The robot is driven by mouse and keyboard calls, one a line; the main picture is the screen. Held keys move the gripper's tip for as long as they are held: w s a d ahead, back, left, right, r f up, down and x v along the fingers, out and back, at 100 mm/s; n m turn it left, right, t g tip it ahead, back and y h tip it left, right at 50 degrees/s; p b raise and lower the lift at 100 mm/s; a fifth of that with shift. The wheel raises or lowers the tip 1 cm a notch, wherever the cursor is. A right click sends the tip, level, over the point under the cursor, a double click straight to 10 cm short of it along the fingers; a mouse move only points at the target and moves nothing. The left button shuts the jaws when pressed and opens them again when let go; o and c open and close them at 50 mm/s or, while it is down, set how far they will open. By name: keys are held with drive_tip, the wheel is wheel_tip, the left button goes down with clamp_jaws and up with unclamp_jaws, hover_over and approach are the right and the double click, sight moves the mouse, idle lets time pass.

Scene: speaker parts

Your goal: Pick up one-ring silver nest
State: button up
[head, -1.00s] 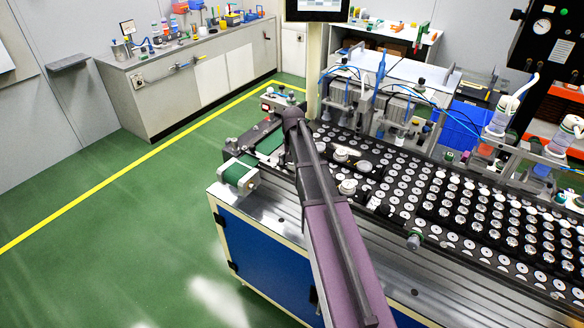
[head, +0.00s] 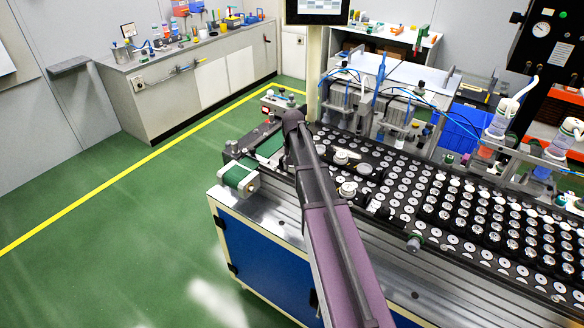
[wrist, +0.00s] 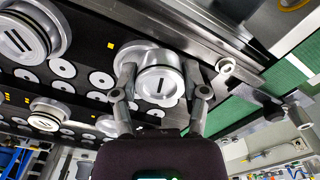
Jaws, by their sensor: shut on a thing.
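In the wrist view, the silver nest (wrist: 158,84) is a round metal cylinder with a single bar mark on its face. My gripper (wrist: 160,74) has one finger on each side of it, and the fingers are shut on its side. The nest is at the black tray's edge; I cannot tell whether it is clear of the surface. Another silver nest (wrist: 20,42), with two bars, sits at the upper left. A further silver piece (wrist: 50,112) lies below it. In the head view, my arm hides the gripper and the held nest.
The black tray (head: 375,211) holds many white-and-silver discs in rows, with several silver pieces (head: 348,187) near my arm. A green conveyor belt (head: 237,176) lies left of my arm. Stations with tubes and a blue bin (head: 460,131) stand behind the tray.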

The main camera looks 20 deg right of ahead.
drive_tip(key=shift+r, duration=0.15)
wheel_tip(320, 180, up, 2)
drive_tip(key=shift+p, duration=1.2)
drive_tip(key=shift+r+p, duration=0.8)
drive_tip(key=shift+r, duration=0.05)
drive_tip(key=s, duration=0.5)
drive_tip(key=s+d, duration=0.1)
drive_tip(key=s, duration=0.4)
drive_tip(key=s+d+r+p, duration=0.1)
drive_tip(key=s, duration=0.4)
drive_tip(key=shift+s+d, duration=0.2)
drive_tip(key=shift+s, duration=0.2)
drive_tip(key=shift+f, duration=0.2)
